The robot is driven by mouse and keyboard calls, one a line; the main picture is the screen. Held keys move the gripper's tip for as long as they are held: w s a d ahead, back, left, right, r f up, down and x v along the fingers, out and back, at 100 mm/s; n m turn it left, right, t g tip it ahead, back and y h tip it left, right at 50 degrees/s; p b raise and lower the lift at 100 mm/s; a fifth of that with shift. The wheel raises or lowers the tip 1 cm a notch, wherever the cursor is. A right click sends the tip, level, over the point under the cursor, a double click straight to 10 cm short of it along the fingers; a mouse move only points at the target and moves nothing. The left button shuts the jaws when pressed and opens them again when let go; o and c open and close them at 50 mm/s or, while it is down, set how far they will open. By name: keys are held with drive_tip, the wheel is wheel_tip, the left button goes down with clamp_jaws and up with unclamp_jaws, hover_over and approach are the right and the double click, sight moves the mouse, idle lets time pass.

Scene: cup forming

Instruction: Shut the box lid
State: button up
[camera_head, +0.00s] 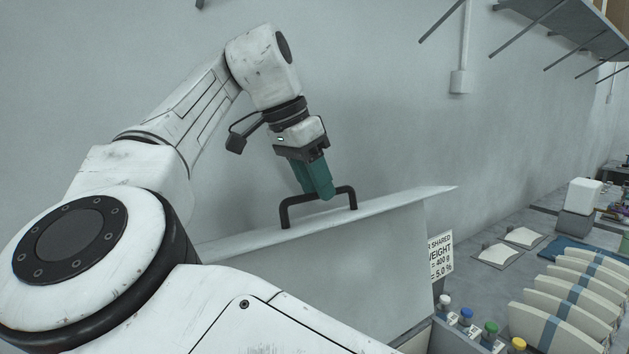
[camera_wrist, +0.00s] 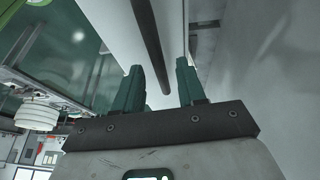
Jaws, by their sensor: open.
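The box lid (camera_head: 340,265) is a broad pale grey panel standing raised in the head view, its upper edge running up to the right. A black bar handle (camera_head: 288,209) is fixed on that edge. My gripper (camera_head: 322,194) points down at the handle, its green fingers overlapping the bar. In the wrist view the fingers of my gripper (camera_wrist: 159,72) are apart, and the dark handle bar (camera_wrist: 150,45) lies between them, with no clear grip on it. The box body is mostly hidden behind my arm and the lid.
A grey wall (camera_head: 380,110) is close behind the lid. On the right, a counter holds a row of cream blue-banded pieces (camera_head: 565,305), bottles with coloured caps (camera_head: 466,316) and a weight sign (camera_head: 440,256). A wall shelf (camera_head: 575,25) hangs at upper right.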

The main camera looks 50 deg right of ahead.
drive_tip(key=shift+c, duration=0.3)
clamp_jaws()
idle(0.4)
